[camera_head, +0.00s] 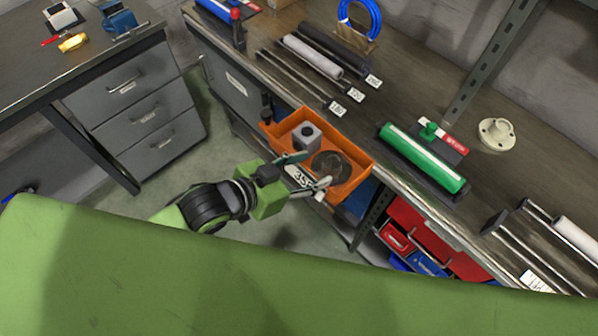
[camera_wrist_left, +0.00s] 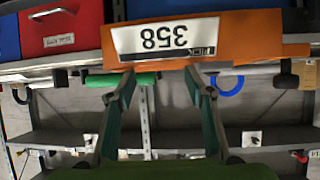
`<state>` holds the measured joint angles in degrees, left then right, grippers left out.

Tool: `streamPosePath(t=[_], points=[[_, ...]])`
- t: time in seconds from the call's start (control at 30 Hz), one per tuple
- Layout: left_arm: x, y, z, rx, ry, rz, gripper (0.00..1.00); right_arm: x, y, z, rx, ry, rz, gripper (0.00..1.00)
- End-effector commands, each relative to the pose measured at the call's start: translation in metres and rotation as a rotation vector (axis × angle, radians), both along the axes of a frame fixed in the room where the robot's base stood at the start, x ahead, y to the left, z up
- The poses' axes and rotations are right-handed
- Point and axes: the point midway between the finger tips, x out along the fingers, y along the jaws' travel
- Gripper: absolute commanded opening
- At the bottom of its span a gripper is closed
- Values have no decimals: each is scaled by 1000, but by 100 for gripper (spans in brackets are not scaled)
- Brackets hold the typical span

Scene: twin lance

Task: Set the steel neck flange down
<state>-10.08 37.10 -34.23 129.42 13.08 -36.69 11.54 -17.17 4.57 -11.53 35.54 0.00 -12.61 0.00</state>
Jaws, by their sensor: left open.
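An orange bin (camera_head: 350,188) with a label reading 358 sits at the front edge of the long bench. A dark grey round flange (camera_head: 331,165) lies in its right part, partly behind my fingers; it looks like the steel neck flange. My left gripper (camera_head: 317,170) is open at the bin's front side, its fingertips spread near the flange. I cannot tell whether they touch it. In the left wrist view the open fingers (camera_wrist_left: 160,82) have nothing visible between them, and the bin's orange front (camera_wrist_left: 260,45) is close ahead. My right gripper is not in view.
A grey block with a hole (camera_head: 306,135) sits in the bin's left part. A beige flange (camera_head: 495,133) and a green roller (camera_head: 423,160) lie on the bench to the right. Rods and tubes (camera_head: 313,57) lie behind the bin. Red drawers (camera_head: 440,240) are below.

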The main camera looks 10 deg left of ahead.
Motion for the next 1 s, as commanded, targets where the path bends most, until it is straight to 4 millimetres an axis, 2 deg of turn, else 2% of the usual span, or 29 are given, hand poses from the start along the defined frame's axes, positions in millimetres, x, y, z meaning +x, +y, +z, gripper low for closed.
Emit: streamPosePath(t=[0.13,0.3,1.0], points=[[-15,13,9,1,0,0,48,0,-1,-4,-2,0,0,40],[-22,19,15,1,1,0,48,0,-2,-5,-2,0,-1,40],[-22,23,13,16,16,30,48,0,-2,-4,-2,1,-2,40]])
